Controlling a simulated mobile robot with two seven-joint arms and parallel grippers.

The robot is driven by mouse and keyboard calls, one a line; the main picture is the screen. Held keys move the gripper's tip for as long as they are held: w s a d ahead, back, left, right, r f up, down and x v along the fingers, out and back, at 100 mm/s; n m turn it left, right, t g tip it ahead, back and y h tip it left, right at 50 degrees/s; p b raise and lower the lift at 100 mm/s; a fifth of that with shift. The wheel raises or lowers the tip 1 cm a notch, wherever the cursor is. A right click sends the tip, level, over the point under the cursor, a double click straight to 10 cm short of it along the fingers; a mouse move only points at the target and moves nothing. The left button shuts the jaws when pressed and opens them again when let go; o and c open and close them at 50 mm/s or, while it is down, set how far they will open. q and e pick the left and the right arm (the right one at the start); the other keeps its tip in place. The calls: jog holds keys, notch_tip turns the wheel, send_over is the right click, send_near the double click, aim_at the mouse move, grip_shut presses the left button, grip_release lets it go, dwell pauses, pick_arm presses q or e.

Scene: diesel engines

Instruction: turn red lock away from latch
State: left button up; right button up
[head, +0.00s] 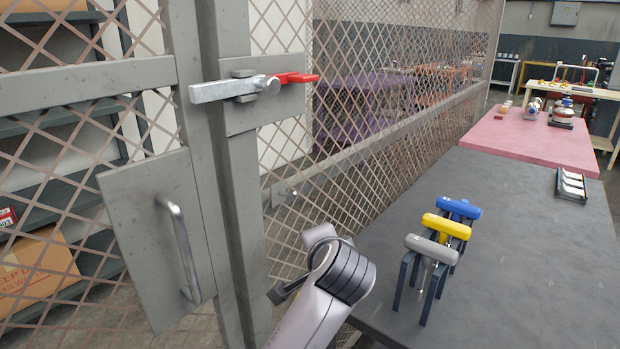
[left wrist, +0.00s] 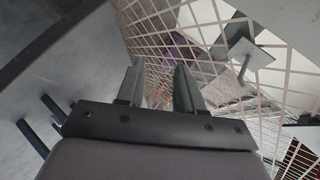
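The red lock (head: 298,78) is a small red lever on the grey gate post, high in the head view. It points right, with its left end beside the round right end of the latch (head: 222,90). The latch is a silver bar lying roughly level across the gap between door and post. No gripper touches either. In the left wrist view my left gripper (left wrist: 158,88) has its two dark fingers apart with nothing between them, near the mesh fence. One of my grey arms rises at bottom centre of the head view, below the lock. My right gripper is not identifiable.
The mesh door has a metal handle (head: 180,250) on a plate. A grey table (head: 500,260) at right carries a rack (head: 428,308) of grey-, yellow- and blue-handled tools. Mesh fence (head: 400,135) runs behind. Space directly in front of the lock looks clear.

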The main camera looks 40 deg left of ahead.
pick_arm(q)
jog(key=w+r+y, duration=0.4)
jog(key=r, duration=1.2)
jog(key=y, duration=0.4)
send_near(309, 80)
jog(key=x, duration=0.3)
jog(key=shift+n, duration=0.3)
jog(key=p+x, duration=0.1)
jog(key=x, duration=0.4)
jog(key=shift+w+a+r+p, duration=0.1)
jog(key=shift+w+a+p, duration=0.1)
jog(key=shift+a+p, duration=0.15)
jog(key=shift+w+a, duration=0.25)
jog(key=shift+a, duration=0.3)
